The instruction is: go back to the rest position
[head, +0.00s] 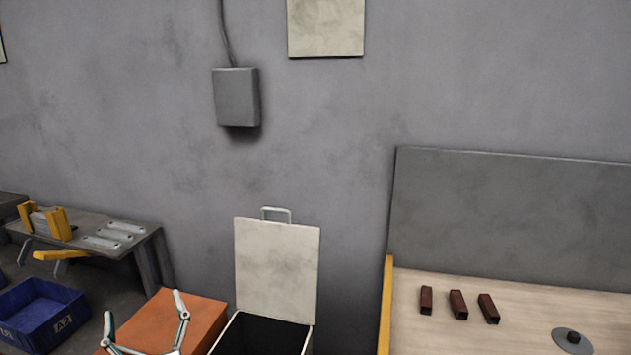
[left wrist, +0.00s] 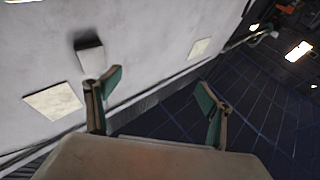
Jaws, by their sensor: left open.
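My left gripper (head: 145,322) shows at the lower left of the head view, in front of an orange-brown surface (head: 172,318). Its two fingers stand well apart and nothing is between them. In the left wrist view the gripper (left wrist: 155,100) is also open and empty, with the wall and dark floor beyond it. My right gripper is in neither view.
An open bin (head: 277,268) with its pale lid raised stands right of my left gripper. A wooden-topped bench (head: 520,300) at the right bears three dark red-brown blocks (head: 458,304) and a grey disc (head: 571,341). A blue crate (head: 42,312) and a grey table (head: 95,232) are at the left.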

